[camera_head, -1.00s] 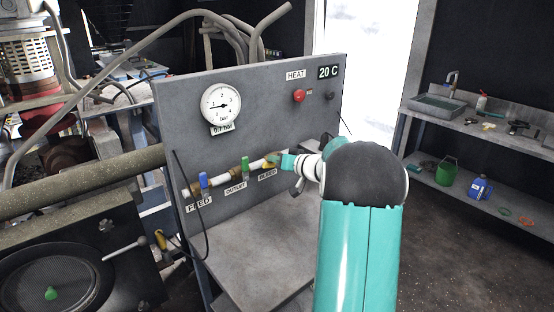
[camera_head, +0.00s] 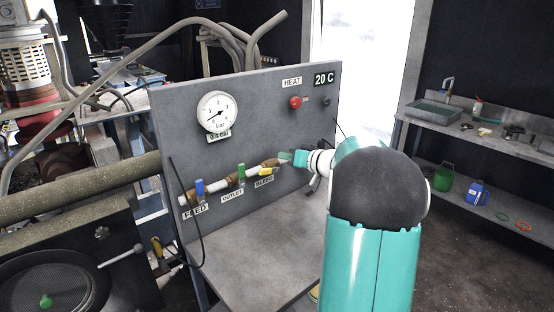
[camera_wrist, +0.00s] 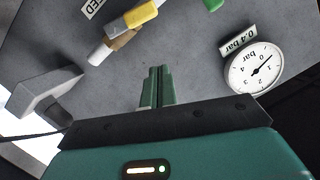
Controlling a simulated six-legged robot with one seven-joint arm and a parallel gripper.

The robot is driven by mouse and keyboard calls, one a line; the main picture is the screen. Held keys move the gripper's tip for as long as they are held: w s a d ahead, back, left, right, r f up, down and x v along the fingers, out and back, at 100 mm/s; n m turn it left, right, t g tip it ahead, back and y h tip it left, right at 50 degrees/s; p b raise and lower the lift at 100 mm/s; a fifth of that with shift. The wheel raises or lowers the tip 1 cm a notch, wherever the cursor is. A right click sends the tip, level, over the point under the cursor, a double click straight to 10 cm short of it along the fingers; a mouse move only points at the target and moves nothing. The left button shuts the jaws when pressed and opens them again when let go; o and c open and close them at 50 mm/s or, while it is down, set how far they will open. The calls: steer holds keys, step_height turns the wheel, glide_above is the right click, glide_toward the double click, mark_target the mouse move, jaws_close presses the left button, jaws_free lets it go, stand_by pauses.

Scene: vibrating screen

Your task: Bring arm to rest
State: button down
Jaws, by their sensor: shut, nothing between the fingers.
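My gripper (camera_head: 284,156) is shut and empty, in front of the grey panel (camera_head: 240,90), just right of the yellow bleed valve handle (camera_head: 266,171). In the wrist view my gripper's fingers (camera_wrist: 158,82) are together, apart from the yellow handle (camera_wrist: 141,14). My teal arm reaches forward from the lower right and hides part of the panel's right edge. The blue feed handle (camera_head: 199,187) and green outlet handle (camera_head: 241,172) stand upright on the pipe. The gauge (camera_head: 217,112) reads about 0.4 bar; it also shows in the wrist view (camera_wrist: 254,70).
A red heat button (camera_head: 295,102) and a 20 C display (camera_head: 324,80) sit at the panel's upper right. A grey shelf (camera_head: 262,250) juts out below the valves. A sink bench (camera_head: 500,140) stands at the right. Open floor (camera_head: 460,265) lies right of my arm.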

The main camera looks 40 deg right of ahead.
steer(key=v, duration=0.4)
steer(key=shift+s, duration=0.25)
steer(key=shift+a, duration=0.15)
steer(key=s+a+n+g+y, duration=0.1)
steer(key=s+a+g+y, duration=0.15)
steer(key=a, duration=0.95)
steer(key=s+a+n+g+y, duration=0.15)
steer(key=a+g, duration=0.25)
steer(key=a, duration=0.9)
steer(key=s+a+f+g+h, duration=0.1)
steer(key=s+a+f+h, duration=0.1)
steer(key=s+a, duration=0.4)
steer(key=s+a+f+n+g+h, duration=0.1)
steer(key=s+a+h, duration=0.3)
steer(key=s, duration=0.9)
steer(key=a+f+g, duration=0.1)
steer(key=a, duration=0.1)
steer(key=shift+s+a+f, duration=0.2)
steer(key=shift+s+a, duration=0.1)
